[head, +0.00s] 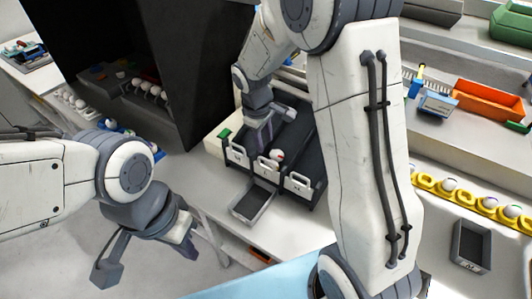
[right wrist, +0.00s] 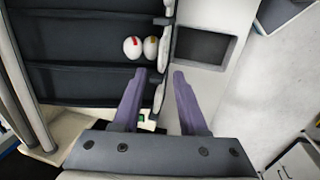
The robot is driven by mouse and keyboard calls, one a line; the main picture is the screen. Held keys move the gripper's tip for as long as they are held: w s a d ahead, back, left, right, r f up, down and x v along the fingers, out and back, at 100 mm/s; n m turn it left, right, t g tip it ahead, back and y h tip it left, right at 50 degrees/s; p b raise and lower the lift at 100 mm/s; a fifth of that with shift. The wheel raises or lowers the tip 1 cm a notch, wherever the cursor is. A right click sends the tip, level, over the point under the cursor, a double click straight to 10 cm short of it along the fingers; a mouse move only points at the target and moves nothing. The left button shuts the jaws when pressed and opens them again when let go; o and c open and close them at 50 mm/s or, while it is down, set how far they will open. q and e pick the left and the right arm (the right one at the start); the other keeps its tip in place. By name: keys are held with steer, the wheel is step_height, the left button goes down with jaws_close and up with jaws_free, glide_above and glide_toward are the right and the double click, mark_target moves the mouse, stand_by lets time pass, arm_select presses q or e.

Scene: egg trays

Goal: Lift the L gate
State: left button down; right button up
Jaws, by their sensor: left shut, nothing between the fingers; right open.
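Three dark gates with white handles close the front of a dark sloped rack: a left gate (head: 237,155), a middle gate (head: 265,165) and a right gate (head: 298,183). I cannot read which is marked L. My right gripper (head: 264,140) is open, low over the left gate. In the right wrist view its purple fingers (right wrist: 158,78) stand on either side of the left gate's edge, with a pale handle (right wrist: 159,93) between them; contact cannot be told. My left gripper (head: 187,243) is shut and empty, away at lower left.
Two eggs (right wrist: 133,47) rest behind the middle gate. An empty dark tray (head: 239,214) lies in front of it. A green block (head: 224,135) is by the left gate. Yellow egg holders (head: 458,195) and another dark tray (head: 460,256) are at right.

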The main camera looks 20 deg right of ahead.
steer(key=p, duration=0.1)
glide_above(267, 169)
step_height(267, 169, down, 8)
steer(key=shift+s+f, duration=0.1)
jaws_close()
stand_by(1.4)
